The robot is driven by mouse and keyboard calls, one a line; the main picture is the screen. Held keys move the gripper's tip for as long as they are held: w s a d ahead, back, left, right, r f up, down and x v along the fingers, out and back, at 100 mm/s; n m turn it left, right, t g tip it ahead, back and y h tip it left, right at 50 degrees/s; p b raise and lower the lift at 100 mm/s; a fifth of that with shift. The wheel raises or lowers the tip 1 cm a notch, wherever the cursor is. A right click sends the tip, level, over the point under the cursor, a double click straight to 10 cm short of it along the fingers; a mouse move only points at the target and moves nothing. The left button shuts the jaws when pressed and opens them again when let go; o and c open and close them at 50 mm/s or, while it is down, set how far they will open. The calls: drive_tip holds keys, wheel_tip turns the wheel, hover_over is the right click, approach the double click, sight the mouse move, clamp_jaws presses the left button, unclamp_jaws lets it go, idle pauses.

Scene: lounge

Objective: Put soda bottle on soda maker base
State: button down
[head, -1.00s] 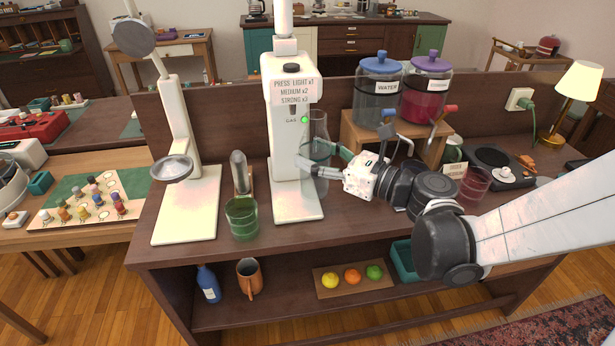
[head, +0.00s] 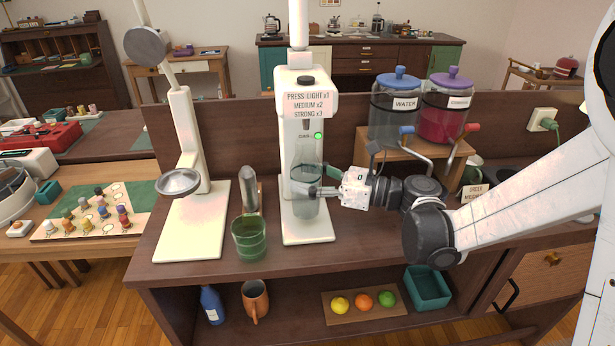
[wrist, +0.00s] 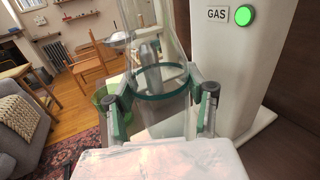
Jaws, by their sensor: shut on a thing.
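The soda bottle (head: 306,208) is clear, with a green band, and stands about upright in front of the white soda maker (head: 310,104). My gripper (head: 314,191) reaches in from the right and is shut on the bottle's body. The bottle's bottom is over the soda maker base (head: 307,237); I cannot tell whether it touches. Its neck is below the nozzle and hard to make out. In the wrist view the bottle (wrist: 160,110) is between the two fingers (wrist: 161,98), and the soda maker (wrist: 226,60) with its lit green gas light is close on the right.
A green glass (head: 249,240) and a metal cylinder (head: 250,195) stand left of the base. Water (head: 394,110) and pink drink (head: 444,110) dispensers stand on a wooden riser at right.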

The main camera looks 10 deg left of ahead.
drive_tip(key=shift+f, duration=0.95)
drive_tip(key=shift+f, duration=0.15)
drive_tip(key=c, duration=0.8)
unclamp_jaws()
drive_tip(key=shift+r, duration=0.25)
drive_tip(key=s+d, duration=0.1)
drive_tip(key=d, duration=1.1)
drive_tip(key=shift+p, duration=0.35)
